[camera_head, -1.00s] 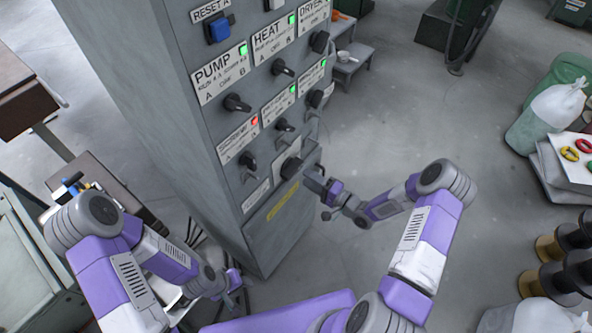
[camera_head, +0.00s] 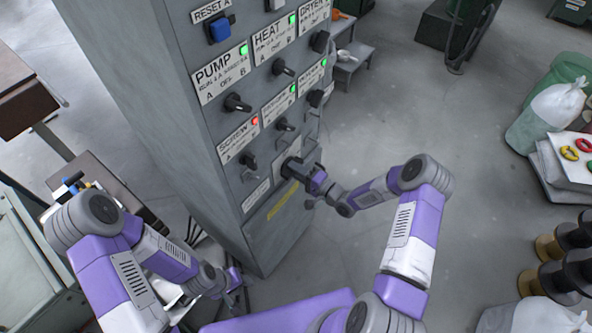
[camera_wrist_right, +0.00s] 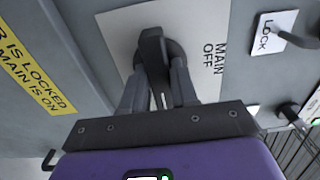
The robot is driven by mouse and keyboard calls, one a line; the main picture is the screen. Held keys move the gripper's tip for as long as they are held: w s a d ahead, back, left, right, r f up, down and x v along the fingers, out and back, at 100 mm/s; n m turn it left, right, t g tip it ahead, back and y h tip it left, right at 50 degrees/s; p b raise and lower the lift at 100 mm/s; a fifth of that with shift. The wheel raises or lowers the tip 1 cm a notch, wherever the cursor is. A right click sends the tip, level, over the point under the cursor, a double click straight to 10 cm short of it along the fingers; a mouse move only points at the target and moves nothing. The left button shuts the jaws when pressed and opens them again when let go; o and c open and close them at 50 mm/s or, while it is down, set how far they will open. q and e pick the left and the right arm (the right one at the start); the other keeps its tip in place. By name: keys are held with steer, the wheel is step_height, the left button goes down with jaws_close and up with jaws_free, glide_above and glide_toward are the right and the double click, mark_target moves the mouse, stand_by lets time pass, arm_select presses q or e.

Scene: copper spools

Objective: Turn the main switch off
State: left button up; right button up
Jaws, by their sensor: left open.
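The main switch (camera_wrist_right: 152,48) is a dark lever knob on a pale plate (camera_wrist_right: 112,30) marked MAIN and OFF, low on the grey cabinet's front. My right gripper (camera_wrist_right: 160,72) reaches it, with one finger on each side of the lever. I cannot tell whether the fingers press on it. In the head view my right gripper (camera_head: 298,172) hides most of the switch. My left gripper (camera_head: 238,283) is open and empty, low beside the cabinet's left side, away from the switch.
The grey cabinet (camera_head: 150,100) carries several other knobs, such as the pump knob (camera_head: 236,102), with green lamps and one red lamp (camera_head: 255,121). A yellow label (camera_wrist_right: 28,65) about locking sits beside the switch. A lock label (camera_wrist_right: 272,32) is on its other side.

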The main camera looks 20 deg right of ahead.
jaws_close()
steer(key=shift+f+n+b, duration=0.15)
steer(key=shift+n+b, duration=1.15)
steer(key=shift+b, duration=0.15)
steer(key=n+b, duration=1.1)
steer(key=shift+n, duration=0.3)
steer(key=shift+n+b, duration=1.9)
steer(key=shift+b, duration=0.25)
steer(key=o, duration=0.8)
jaws_free()
steer(key=shift+c, duration=0.2)
steer(key=shift+d, duration=0.1)
